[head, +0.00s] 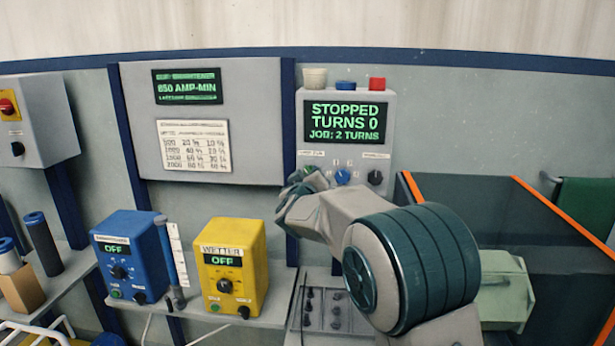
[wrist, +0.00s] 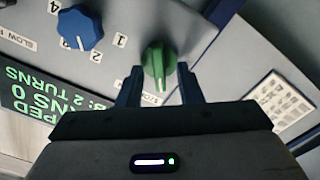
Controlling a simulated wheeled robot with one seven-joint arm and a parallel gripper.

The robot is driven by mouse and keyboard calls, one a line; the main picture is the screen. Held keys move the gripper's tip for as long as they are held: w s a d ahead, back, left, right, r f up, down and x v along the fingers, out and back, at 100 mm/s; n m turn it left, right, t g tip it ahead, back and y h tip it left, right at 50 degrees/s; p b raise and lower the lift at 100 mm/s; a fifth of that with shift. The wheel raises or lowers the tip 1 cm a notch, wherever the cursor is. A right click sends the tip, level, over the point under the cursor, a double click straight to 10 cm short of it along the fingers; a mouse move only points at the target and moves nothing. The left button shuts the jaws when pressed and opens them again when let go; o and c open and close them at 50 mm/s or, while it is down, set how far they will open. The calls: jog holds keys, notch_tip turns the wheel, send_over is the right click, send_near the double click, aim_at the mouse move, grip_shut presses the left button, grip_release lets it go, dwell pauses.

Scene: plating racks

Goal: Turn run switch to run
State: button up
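The run switch is a green knob (wrist: 158,60) on a grey control box (head: 390,120). In the head view the green knob (head: 309,171) shows just above my gripper (head: 303,182), partly hidden by it. In the wrist view the two fingertips of my gripper (wrist: 160,72) stand either side of the green knob, with small gaps showing. The gripper is open. A partly hidden label beside the knob seems to read STOP. The display (head: 345,122) reads STOPPED, TURNS 0, JOB: 2 TURNS.
A blue numbered knob (head: 343,177) and a black knob (head: 375,177) sit right of the green one. Blue (head: 130,255) and yellow (head: 232,265) units reading OFF stand on the shelf at left. An orange-edged dark tank (head: 500,215) is at right.

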grip_shut()
